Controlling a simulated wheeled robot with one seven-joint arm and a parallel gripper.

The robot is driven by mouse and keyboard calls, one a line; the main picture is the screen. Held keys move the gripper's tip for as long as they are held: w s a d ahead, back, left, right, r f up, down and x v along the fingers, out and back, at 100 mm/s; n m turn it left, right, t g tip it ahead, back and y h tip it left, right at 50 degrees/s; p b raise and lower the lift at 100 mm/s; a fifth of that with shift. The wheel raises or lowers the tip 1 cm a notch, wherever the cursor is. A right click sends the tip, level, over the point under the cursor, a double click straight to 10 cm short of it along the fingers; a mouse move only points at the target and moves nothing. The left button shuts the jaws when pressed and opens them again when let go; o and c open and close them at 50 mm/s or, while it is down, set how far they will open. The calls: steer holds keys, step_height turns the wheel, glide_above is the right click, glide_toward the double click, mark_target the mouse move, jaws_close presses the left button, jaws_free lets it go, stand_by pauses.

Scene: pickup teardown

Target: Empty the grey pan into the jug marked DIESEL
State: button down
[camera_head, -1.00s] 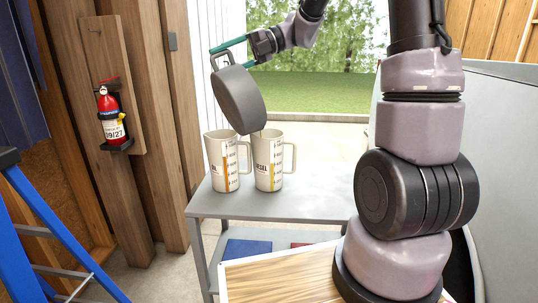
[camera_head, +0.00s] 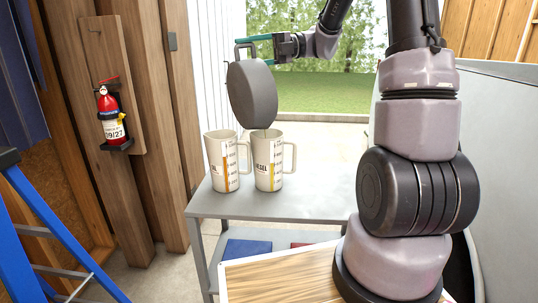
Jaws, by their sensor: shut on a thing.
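The grey pan (camera_head: 252,93) hangs steeply tilted, almost on edge, with its underside facing me. My gripper (camera_head: 256,49), with teal fingers, is shut on the pan's handle at the top. The pan's lower rim is just above the mouth of the right-hand white jug (camera_head: 269,165), whose visible lettering ends in "ESEL", fitting DIESEL. This jug stands upright on the grey cart, its handle to the right, with a yellow strip beside its scale.
A second white jug (camera_head: 221,160) with an orange strip stands close on the left, its label mostly turned away. Both are on the grey cart top (camera_head: 318,194), which is clear to the right. A blue ladder (camera_head: 60,230) and a fire extinguisher (camera_head: 110,118) are at left.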

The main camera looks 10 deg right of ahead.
steer(key=shift+w+d+r+y, duration=0.1)
steer(key=shift+d+y, duration=0.1)
steer(key=shift+d, duration=0.15)
steer(key=shift+w+d+r+y, duration=0.1)
steer(key=shift+d+y, duration=0.1)
steer(key=shift+d, duration=0.15)
steer(key=s+a+f+h, duration=0.1)
steer(key=a+f+h, duration=0.1)
steer(key=a, duration=0.3)
steer(key=s+a+f+t+h, duration=0.1)
steer(key=s+a+f+h, duration=0.1)
steer(key=a, duration=0.4)
steer(key=shift+h, duration=0.7)
steer(key=s+a+f+n+t+h+b, duration=0.1)
steer(key=s+a+f+h+b, duration=0.1)
steer(key=a+f+h, duration=0.4)
steer(key=s+a+h, duration=0.1)
steer(key=a, duration=0.4)
steer(key=shift+f+t+b, duration=0.3)
steer(key=shift+f+b, duration=0.1)
steer(key=shift+s+a+f+b, duration=0.1)
steer(key=shift+a+f+b, duration=0.05)
steer(key=shift+b, duration=0.15)
steer(key=shift+s+a+h+b, duration=0.1)
steer(key=shift+a+h+b, duration=0.2)
steer(key=shift+h+b, duration=0.1)
